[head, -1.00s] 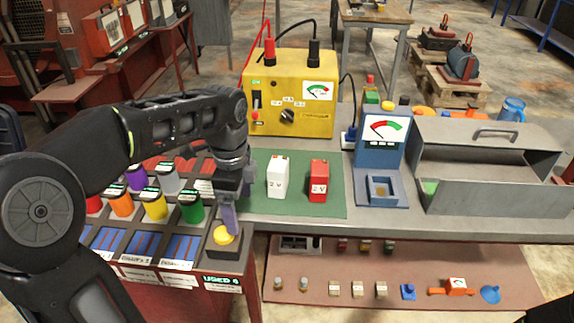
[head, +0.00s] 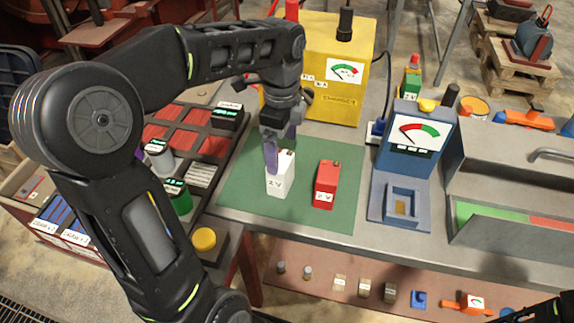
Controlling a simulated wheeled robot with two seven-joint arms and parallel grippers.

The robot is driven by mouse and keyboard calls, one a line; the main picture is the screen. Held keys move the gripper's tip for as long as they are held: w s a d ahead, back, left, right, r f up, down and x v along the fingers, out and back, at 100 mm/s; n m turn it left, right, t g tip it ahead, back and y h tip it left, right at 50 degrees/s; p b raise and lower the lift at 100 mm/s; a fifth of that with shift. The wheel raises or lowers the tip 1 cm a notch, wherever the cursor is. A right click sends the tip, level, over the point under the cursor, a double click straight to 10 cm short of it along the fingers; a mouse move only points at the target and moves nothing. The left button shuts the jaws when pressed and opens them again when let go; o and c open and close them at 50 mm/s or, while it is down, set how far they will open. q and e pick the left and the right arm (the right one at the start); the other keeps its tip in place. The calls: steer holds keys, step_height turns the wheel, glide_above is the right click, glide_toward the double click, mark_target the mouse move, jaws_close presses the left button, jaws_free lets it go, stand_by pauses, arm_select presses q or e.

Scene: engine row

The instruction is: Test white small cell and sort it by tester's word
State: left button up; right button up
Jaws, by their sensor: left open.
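The white small cell (head: 281,182), marked 2 V, stands upright on the green mat (head: 240,190). My left gripper (head: 279,153) is open and points down at the top of this cell, its purple fingers overlapping the cell's upper left in the picture. Whether they touch it I cannot tell. The blue tester (head: 412,150) has a red and green dial and an empty-looking square cradle (head: 402,205) at its front. A grey bin (head: 500,160) at the right shows a green strip (head: 490,215) and a red strip (head: 553,226) inside.
A red 2 V cell (head: 326,184) stands close to the right of the white one. A yellow charger (head: 325,90) stands behind the mat. A yellow button (head: 204,239) is at the front left. Small parts lie on the lower shelf (head: 320,265).

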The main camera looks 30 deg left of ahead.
mark_target(281, 169)
arm_select(q)
steer(key=shift+s, duration=0.1)
steer(key=shift+f, duration=1.3)
steer(key=shift+f, duration=0.1)
steer(key=f, duration=0.5)
steer(key=shift+s+p, duration=0.2)
steer(key=shift+p, duration=0.15)
steer(key=shift+c, duration=0.4)
steer(key=shift+r, duration=0.1)
jaws_close()
